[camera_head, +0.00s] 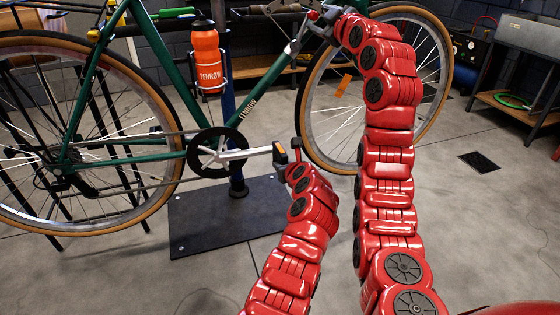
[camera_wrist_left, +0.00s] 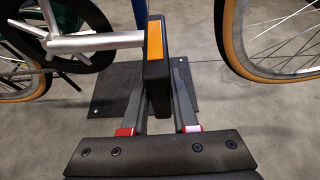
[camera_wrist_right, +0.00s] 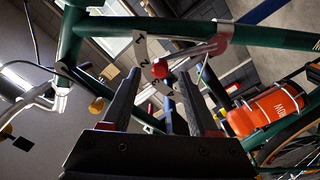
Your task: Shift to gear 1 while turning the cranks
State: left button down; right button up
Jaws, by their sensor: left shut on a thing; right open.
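The green bike (camera_head: 255,95) is on a stand with its cranks at the lower middle. The silver crank arm (camera_head: 245,153) points right, nearly level, from the black chainring (camera_head: 208,168). My left gripper (camera_head: 291,158) is shut on the black pedal with an orange reflector (camera_wrist_left: 155,75), one finger on each side. My right gripper (camera_wrist_right: 162,88) is open below the frame tubes. In the right wrist view, a red-tipped lever (camera_wrist_right: 160,68) shows between its fingertips, beside a pale curved plate with number marks (camera_wrist_right: 142,45). I cannot tell whether the fingers touch the lever.
An orange bottle (camera_head: 207,60) sits in a cage on the frame. The rear wheel is at left, and the front wheel (camera_head: 312,140) is behind my right arm. A dark stand plate (camera_head: 230,225) lies on the floor. A bench (camera_head: 510,103) stands at far right.

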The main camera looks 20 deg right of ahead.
aim_at(315, 16)
dwell(0.4)
jog(key=shift+w, duration=2)
